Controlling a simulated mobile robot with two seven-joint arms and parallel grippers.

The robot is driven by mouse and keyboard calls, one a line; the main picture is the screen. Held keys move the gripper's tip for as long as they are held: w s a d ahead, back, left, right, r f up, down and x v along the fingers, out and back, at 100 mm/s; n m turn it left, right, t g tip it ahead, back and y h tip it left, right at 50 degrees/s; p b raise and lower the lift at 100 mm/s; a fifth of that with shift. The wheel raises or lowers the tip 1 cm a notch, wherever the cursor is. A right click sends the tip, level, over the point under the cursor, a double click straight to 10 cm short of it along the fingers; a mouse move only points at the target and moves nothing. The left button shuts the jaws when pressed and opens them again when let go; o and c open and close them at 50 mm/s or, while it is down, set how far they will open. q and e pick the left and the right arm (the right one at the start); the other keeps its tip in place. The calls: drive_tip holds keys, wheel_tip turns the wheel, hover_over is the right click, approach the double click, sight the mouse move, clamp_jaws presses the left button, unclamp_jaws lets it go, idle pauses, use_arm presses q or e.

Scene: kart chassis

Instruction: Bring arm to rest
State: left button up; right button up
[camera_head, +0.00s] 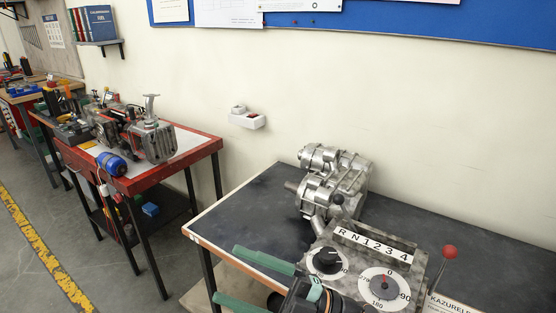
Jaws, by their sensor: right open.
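My right gripper (226,273) comes in at the bottom of the head view, with two green fingers spread apart and pointing left. Nothing shows between the fingers. Its black body is at the lower middle, in front of the dark workbench's near edge and the control panel. My left gripper is not in this view.
The dark workbench (245,213) carries a metal gearbox (335,183) and a control panel (352,257) with two dials and a gear strip. A red-knobbed lever (449,252) stands right of it. A red-edged table (200,150) with machinery stands left. Floor between them is open.

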drive_tip(key=w+d+f+m+t+h, duration=0.4)
drive_tip(key=d+f+m+t+h, duration=0.9)
drive_tip(key=m, duration=0.6)
drive_tip(key=s+d+f+m+g+h, duration=0.3)
drive_tip(key=s+d+f, duration=0.1)
drive_tip(key=s+f, duration=0.4)
drive_tip(key=s+d+f+m+g+h+p, duration=0.1)
drive_tip(key=s+d+f+m+g+h, duration=0.2)
drive_tip(key=s+f, duration=0.5)
wheel_tip(320, 180, down, 5)
drive_tip(key=d+m+g, duration=0.1)
drive_tip(key=d, duration=0.1)
drive_tip(key=shift+d+r+h, duration=0.15)
drive_tip(key=shift+d+h, duration=0.15)
drive_tip(key=shift+h, duration=0.1)
drive_tip(key=shift+w+p, duration=0.15)
drive_tip(key=shift+p, duration=0.15)
